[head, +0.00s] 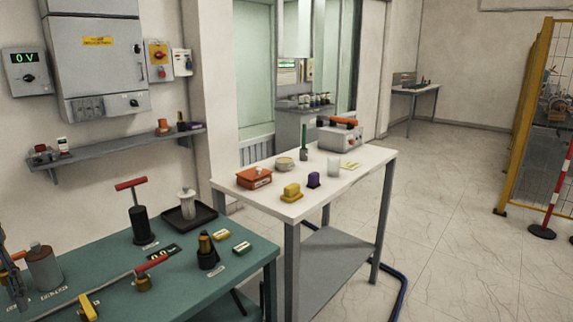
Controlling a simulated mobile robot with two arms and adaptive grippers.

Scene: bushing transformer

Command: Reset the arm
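What looks like my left gripper (14,275) shows at the far left edge, cut off by the frame, over the left end of the green bench. Its fingers are dark and small here, and I cannot tell whether they are open or shut. A grey cylinder with a brown top (44,268) stands just right of it; I cannot tell whether they touch. My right gripper is not in view.
The green bench (215,283) holds a black pump with a red T-handle (140,222), a white bushing on a black tray (188,205) and small tools. A white table (345,185) with several items stands behind.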

